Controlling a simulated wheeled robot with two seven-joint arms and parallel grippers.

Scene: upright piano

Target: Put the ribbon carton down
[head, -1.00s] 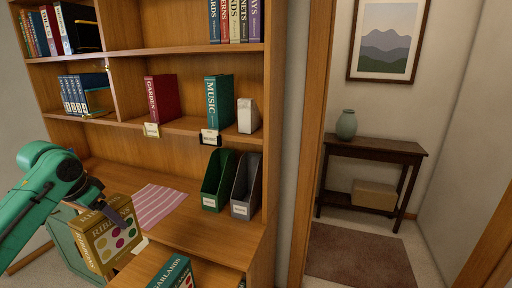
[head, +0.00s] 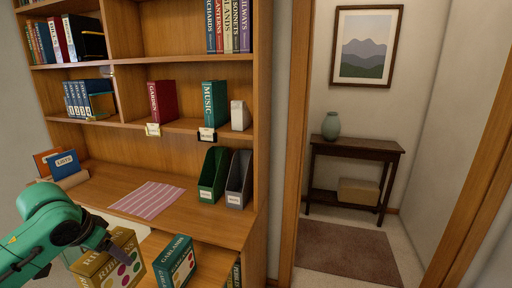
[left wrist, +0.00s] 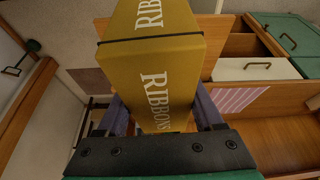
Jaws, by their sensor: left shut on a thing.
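The ribbon carton (head: 118,264) is a mustard-yellow box with white "RIBBONS" lettering and coloured dots on one face. It is at the bottom left of the head view, in front of the wooden desk, with its lower part cut off. My left gripper (head: 102,242) is shut on it. In the left wrist view the carton (left wrist: 155,80) fills the middle, between the two purple fingers of the gripper (left wrist: 160,112). I cannot see anything under the carton. My right gripper is in neither view.
A green "GARLANDS" carton (head: 176,262) stands right of the ribbon carton. A pink striped cloth (head: 148,197) lies on the desk, left of green (head: 213,174) and grey (head: 238,179) file holders. Bare desktop (head: 110,183) shows around the cloth. A doorway opens on the right.

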